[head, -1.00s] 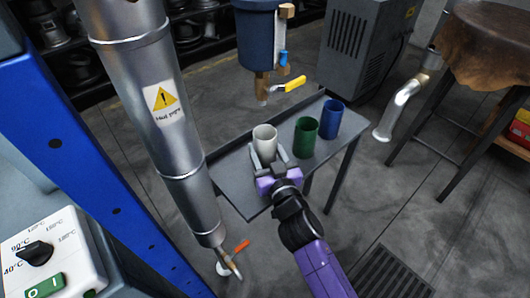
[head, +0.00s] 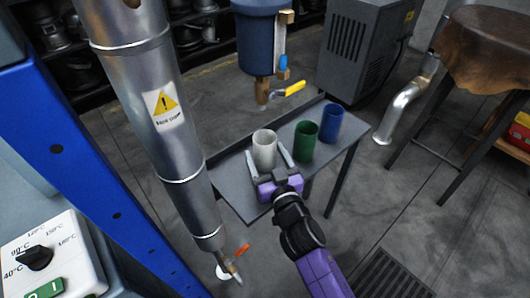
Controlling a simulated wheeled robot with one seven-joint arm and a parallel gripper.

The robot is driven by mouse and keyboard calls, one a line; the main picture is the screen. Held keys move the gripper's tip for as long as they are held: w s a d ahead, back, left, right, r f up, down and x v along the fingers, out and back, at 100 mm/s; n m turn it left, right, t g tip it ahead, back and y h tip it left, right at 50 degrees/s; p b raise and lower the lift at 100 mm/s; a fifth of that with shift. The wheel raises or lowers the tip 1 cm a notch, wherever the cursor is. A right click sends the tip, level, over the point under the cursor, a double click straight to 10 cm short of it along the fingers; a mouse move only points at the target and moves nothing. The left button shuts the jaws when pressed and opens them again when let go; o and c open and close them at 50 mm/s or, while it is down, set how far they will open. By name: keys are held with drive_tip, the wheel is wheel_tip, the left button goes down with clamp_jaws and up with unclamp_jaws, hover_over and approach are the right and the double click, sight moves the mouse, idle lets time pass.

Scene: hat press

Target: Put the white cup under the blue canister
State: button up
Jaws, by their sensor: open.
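The white cup (head: 264,148) stands upright on a small grey table (head: 230,189), at the left of a row of cups. My gripper (head: 268,161) is open, with one finger on each side of the white cup's near part. I cannot tell whether a finger touches it. The blue canister (head: 256,38) hangs above and behind the table, with a brass outlet and a yellow-handled valve (head: 288,89) at its bottom. The white cup stands in front of and below that outlet in the picture.
A green cup (head: 305,142) and a blue cup (head: 331,123) stand to the right on the same table. A steel pipe (head: 166,120) with a warning label rises at the left. A bent metal pipe (head: 402,106) is at the right.

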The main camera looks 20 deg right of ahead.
drive_tip(key=s, duration=1.1)
drive_tip(key=shift+a, duration=0.4)
drive_tip(key=shift+s, duration=0.15)
drive_tip(key=s+a+f+g, duration=0.1)
drive_tip(key=s+f, duration=0.2)
drive_tip(key=s, duration=0.7)
drive_tip(key=s+d+r+g, duration=0.1)
drive_tip(key=s+r, duration=0.2)
drive_tip(key=s, duration=0.7)
drive_tip(key=s+d+r+g+y, duration=0.1)
drive_tip(key=s+r, duration=0.1)
drive_tip(key=s, duration=0.9)
drive_tip(key=shift+s+r+n, duration=0.3)
drive_tip(key=shift+r+n, duration=0.1)
wheel_tip(320, 180, up, 16)
drive_tip(key=p, duration=1.5)
drive_tip(key=shift+f, duration=0.15)
